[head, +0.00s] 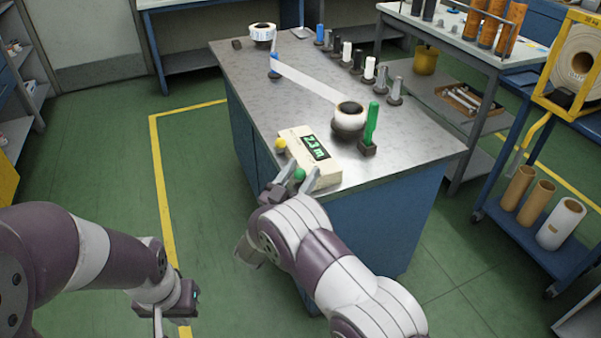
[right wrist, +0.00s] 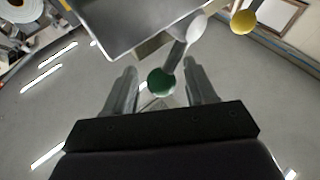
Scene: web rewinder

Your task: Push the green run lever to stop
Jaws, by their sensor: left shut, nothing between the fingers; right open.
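The green ball knob of the run lever (head: 299,174) is at the near front of a cream control box (head: 300,165) with a green display. My left gripper (head: 158,324) is shut and empty, low at left.
Green floor is open left of the bench.

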